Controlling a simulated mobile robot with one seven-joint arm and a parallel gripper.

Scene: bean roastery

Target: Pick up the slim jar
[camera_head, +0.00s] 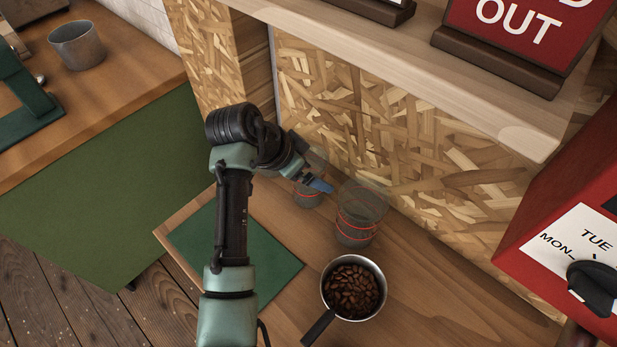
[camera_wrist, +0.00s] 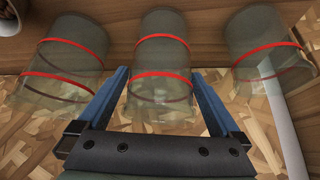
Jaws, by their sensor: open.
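The slim jar (camera_wrist: 160,55) is clear glass with two red bands and stands in the middle of three jars in the wrist view. It looks narrower than its neighbours. My gripper (camera_wrist: 160,78) is open, with one blue finger on each side of this jar. Whether the fingers touch the glass I cannot tell. In the head view the slim jar (camera_head: 307,196) is partly covered by my gripper (camera_head: 319,184). A wider banded jar (camera_head: 358,212) stands beside it, at left in the wrist view (camera_wrist: 66,60).
A third banded jar (camera_wrist: 265,45) stands at right in the wrist view; my arm seems to hide it in the head view. A saucepan of beans (camera_head: 352,287) stands on the counter near a green mat (camera_head: 270,262). A chipboard wall (camera_head: 400,150) rises behind the jars.

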